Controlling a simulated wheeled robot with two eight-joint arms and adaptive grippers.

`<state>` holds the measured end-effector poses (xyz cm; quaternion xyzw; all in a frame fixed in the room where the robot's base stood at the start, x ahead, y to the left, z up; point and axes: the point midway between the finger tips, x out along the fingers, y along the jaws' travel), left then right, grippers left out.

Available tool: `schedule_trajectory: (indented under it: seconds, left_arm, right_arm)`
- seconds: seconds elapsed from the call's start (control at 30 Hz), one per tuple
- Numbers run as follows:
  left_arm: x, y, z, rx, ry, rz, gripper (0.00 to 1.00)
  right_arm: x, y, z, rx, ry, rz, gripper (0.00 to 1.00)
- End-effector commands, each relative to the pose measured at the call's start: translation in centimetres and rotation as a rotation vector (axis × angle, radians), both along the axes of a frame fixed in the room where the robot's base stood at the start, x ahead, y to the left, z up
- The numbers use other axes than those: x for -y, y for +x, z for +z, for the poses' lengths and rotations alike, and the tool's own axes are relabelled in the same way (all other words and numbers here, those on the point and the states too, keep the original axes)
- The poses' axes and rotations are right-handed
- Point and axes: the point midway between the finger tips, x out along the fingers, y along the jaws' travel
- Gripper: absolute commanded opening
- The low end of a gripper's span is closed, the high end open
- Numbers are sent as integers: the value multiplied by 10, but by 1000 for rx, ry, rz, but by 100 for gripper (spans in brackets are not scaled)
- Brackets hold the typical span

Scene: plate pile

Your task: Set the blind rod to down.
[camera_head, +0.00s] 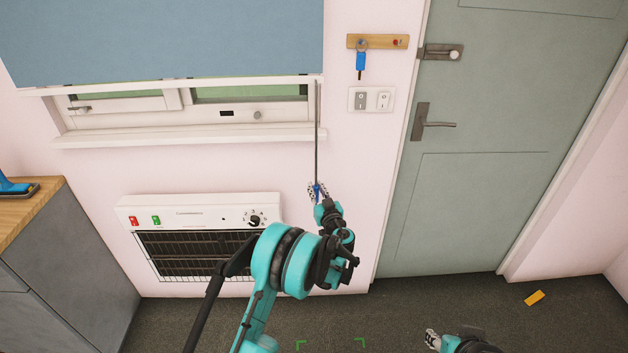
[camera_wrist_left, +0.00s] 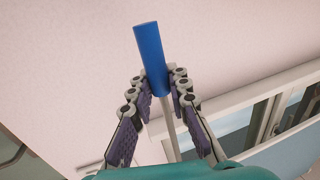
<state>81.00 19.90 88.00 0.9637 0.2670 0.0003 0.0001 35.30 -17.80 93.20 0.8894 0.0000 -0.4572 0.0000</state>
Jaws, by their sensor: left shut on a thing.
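The blind rod (camera_head: 316,130) is a thin grey rod hanging near the right end of the window, with a blue handle (camera_wrist_left: 151,55) at its end. The blue blind (camera_head: 170,40) covers the upper window, and its lower bar sits above the sill. My left gripper (camera_head: 317,190) is at the rod's lower end, and its fingers hide part of the handle. In the left wrist view my left gripper (camera_wrist_left: 158,88) is shut on the blue handle. My right gripper (camera_head: 432,340) shows only partly at the bottom edge; its fingers are too small to read.
A white heater (camera_head: 200,216) is on the wall below the window sill (camera_head: 190,138). Light switches (camera_head: 371,99) and a wooden hook rail (camera_head: 378,41) are right of the rod. A grey-green door (camera_head: 480,170) is farther right. A cabinet (camera_head: 75,260) stands at left.

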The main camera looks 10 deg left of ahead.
Motion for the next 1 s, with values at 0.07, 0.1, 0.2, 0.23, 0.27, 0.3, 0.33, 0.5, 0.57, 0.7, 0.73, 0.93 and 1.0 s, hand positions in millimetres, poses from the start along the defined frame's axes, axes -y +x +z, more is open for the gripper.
schedule_trajectory:
  seconds: [0.07,0.1,0.2,0.23,0.27,0.3,0.33,0.5,0.57,0.7,0.73,0.93,1.0]
  left_arm:
    - [0,1,-20,-1,-1,1,0]
    - [0,1,-27,-1,-1,1,0]
    - [0,2,-43,-1,-1,1,0]
    - [0,2,-46,-1,-1,1,0]
    - [0,2,-49,-1,-1,1,0]
    - [0,2,-53,-1,-1,1,0]
    - [0,2,-55,-1,-1,1,0]
    - [0,2,-63,-1,-1,1,0]
    - [0,2,-64,0,-1,1,0]
    - [0,1,-65,-2,-3,1,0]
    - [0,1,-65,-2,-3,1,0]
    - [0,1,-65,-1,-4,2,39]
    - [0,1,-65,-1,-3,1,39]
  right_arm:
    - [0,0,-2,0,0,0,40]
    - [0,0,-2,0,0,0,40]
    - [0,0,-3,0,0,0,40]
    - [0,0,-3,0,0,0,40]
    - [0,0,-3,0,0,0,40]
    - [0,0,-3,0,0,0,40]
    - [0,0,-3,0,0,0,40]
    - [0,0,-4,0,0,0,40]
    - [0,0,-4,0,0,0,40]
    - [0,0,-4,0,0,0,40]
    - [0,0,-4,0,0,0,40]
    - [0,0,-4,0,0,0,40]
    - [0,0,-4,0,0,0,40]
